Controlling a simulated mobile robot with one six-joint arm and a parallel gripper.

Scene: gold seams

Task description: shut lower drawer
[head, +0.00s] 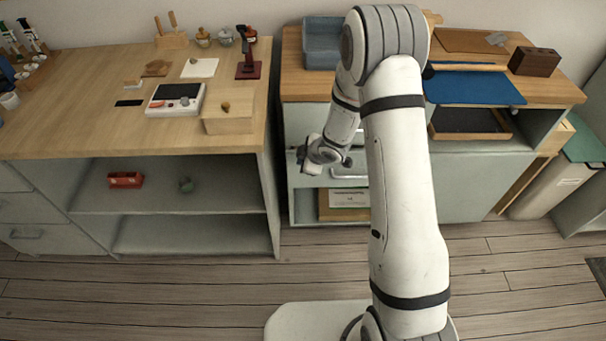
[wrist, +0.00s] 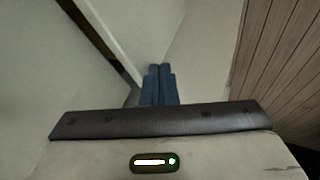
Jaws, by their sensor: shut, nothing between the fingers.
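The lower drawer (head: 350,174) is in the right cabinet, below a plain pale upper front (head: 305,122). It has a pale front with a bar handle. It seems to stand out a little from the cabinet, but my arm covers much of it and I cannot tell how far. My gripper (head: 302,158) is in front of the drawer's left part in the head view. In the wrist view its blue fingers (wrist: 159,84) are together and empty, close to pale panels with a dark gap between them. Whether they touch a panel I cannot tell.
An open shelf below the drawer holds a cardboard box (head: 343,204). The left workbench (head: 60,120) stands beside the cabinet, with an open shelf (head: 225,200) underneath. A blue-grey bin (head: 322,45) and blue mat (head: 470,88) lie on the cabinet top. The wooden floor (head: 180,290) in front is clear.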

